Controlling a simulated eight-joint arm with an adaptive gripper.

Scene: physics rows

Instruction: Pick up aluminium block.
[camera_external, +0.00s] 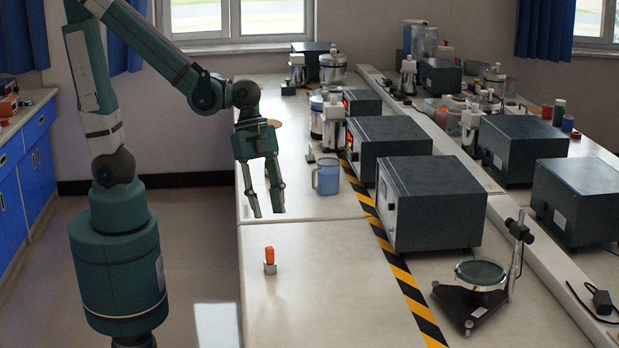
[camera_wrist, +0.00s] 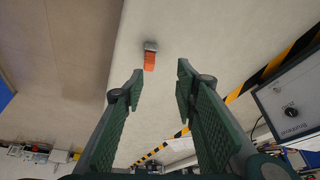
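A small grey metal block (camera_external: 270,269), which looks like the aluminium block, stands on the near part of the bench close to its left edge. An orange piece (camera_external: 269,254) is on top of it. In the wrist view the grey block (camera_wrist: 151,45) and the orange piece (camera_wrist: 149,62) show just beyond the fingertips, slightly left of centre. My gripper (camera_external: 267,206) is open and empty, fingers pointing down, above the bench and farther back than the block. Its spread fingers also show in the wrist view (camera_wrist: 160,76).
A blue mug (camera_external: 326,177) stands right of my gripper. Dark instrument boxes (camera_external: 430,204) line the bench beyond a yellow-black striped tape (camera_external: 405,280). A black stand with a round plate (camera_external: 480,273) is at the near right. The bench around the block is clear.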

